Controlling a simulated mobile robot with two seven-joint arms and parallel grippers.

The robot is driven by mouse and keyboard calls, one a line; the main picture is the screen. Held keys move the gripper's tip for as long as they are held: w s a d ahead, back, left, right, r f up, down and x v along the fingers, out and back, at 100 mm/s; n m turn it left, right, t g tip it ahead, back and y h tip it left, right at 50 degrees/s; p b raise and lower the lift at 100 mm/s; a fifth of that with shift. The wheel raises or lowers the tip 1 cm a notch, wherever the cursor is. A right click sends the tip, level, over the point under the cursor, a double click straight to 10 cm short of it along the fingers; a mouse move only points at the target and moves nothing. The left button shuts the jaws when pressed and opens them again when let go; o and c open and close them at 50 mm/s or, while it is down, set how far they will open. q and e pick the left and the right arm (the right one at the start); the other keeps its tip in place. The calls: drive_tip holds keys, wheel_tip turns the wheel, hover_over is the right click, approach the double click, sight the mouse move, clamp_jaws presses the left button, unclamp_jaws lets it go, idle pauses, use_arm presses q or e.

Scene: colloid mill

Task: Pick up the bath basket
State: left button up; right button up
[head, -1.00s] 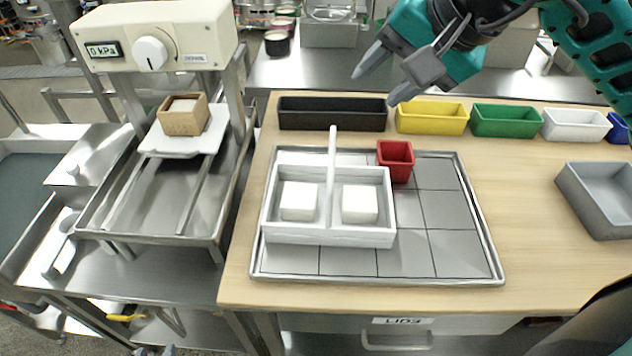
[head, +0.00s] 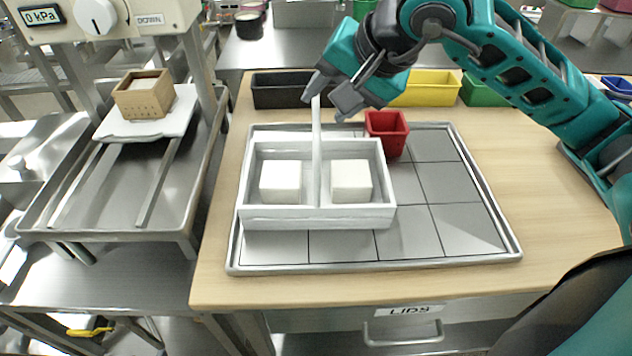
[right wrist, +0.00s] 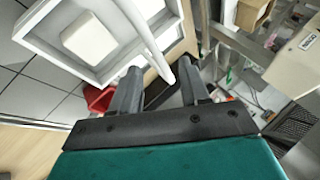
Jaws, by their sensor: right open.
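The bath basket, a white tray-like carrier (head: 348,216) with two compartments and a tall central handle (head: 317,150), stands upright on the grey tiled tray. One white block (head: 281,181) lies in its left compartment and another (head: 351,180) in its right. My right gripper (head: 324,108) is open at the top of the handle. In the right wrist view, the handle (right wrist: 146,38) reaches toward the space between the open fingers (right wrist: 160,72). I cannot tell whether the fingers touch it. My left gripper is not in view.
The grey tray (head: 375,266) lies on a wooden table. A red bin (head: 387,134) stands close behind the basket's right side. Black (head: 280,90), yellow (head: 432,88) and green bins line the back. A press with a perforated wooden box (head: 145,95) stands left.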

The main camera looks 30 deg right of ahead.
sight(319, 113)
drive_tip(key=x, duration=0.6)
drive_tip(key=shift+a+f, duration=0.25)
drive_tip(key=shift+f, duration=0.05)
clamp_jaws()
drive_tip(key=shift+s+f, duration=0.1)
drive_tip(key=shift+s, duration=0.05)
idle(1.0)
